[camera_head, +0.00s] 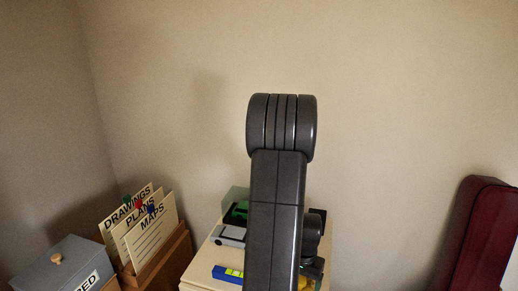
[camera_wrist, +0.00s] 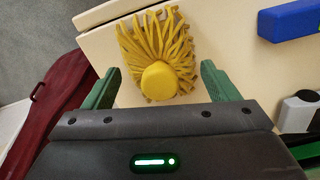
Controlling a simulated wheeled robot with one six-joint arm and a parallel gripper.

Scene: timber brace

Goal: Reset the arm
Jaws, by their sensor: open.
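My arm rises through the middle of the head view and hides most of what is behind it. My gripper (camera_wrist: 160,67) shows in the wrist view with its two green fingers wide apart. A yellow thing with many strands and a smooth round knob (camera_wrist: 158,80) lies on a cream top (camera_wrist: 112,35), in the picture between and beyond the fingers. Nothing is seen held. Whether the fingers touch the top cannot be told.
A blue block (camera_wrist: 290,20) lies on the cream top, which also shows in the head view (camera_head: 200,270). A grey lidded box (camera_head: 60,262) and a wooden card file (camera_head: 160,262) stand left. A dark red case (camera_head: 482,235) stands right. The wall behind is bare.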

